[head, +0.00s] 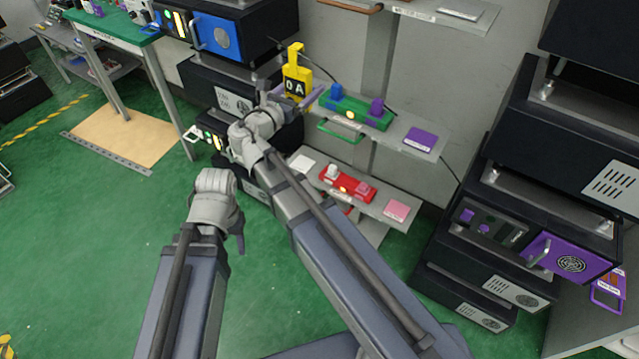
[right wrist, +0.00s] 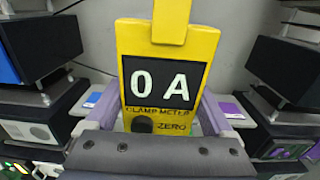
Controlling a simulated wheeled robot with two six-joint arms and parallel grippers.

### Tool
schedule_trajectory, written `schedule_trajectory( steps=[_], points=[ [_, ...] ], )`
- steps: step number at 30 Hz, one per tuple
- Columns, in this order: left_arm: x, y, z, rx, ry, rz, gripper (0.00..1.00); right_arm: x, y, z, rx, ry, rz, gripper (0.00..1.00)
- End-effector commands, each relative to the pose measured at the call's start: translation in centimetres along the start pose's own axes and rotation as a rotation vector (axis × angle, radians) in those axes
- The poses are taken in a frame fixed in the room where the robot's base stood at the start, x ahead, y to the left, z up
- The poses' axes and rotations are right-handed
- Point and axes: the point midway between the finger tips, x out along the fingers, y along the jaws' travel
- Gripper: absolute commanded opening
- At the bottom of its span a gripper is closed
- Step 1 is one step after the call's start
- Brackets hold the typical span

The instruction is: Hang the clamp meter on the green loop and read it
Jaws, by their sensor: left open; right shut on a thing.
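The yellow clamp meter (head: 297,72) stands upright in my right gripper (head: 291,96), whose fingers are shut on its lower body. In the right wrist view the clamp meter (right wrist: 166,50) faces the camera and its display reads 0 A. The green loop (head: 340,131) sticks out at the front of the green fixture on the upper shelf, to the right of and below the meter. The meter is apart from it in the head view. My left gripper (head: 238,238) is low over the floor, empty and open; its fingers are small and partly hidden.
The green fixture (head: 358,112) carries blue and purple blocks. A red fixture (head: 347,185) sits on the lower shelf (head: 378,203). Dark cabinets stand at left and right (head: 530,210), one with a purple panel (head: 557,257).

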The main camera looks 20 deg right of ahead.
Motion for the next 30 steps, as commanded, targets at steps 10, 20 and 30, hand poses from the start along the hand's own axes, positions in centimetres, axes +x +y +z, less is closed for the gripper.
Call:
schedule_trajectory(
  steps=[10,20,30],
  points=[
    [11.4,1.1,-0.7,0.003,0.001,-0.003,0.50,-0.3,-1.4,-11.5,0.000,-0.001,-0.003,0.18],
    [21.4,1.9,-1.3,0.005,0.001,-0.006,0.50,-0.6,-2.7,-21.5,0.000,-0.001,-0.006,0.18],
    [30.5,2.8,-1.8,0.007,0.002,-0.009,0.50,-0.9,-3.9,-30.7,0.000,-0.001,-0.009,0.18]
  ],
)
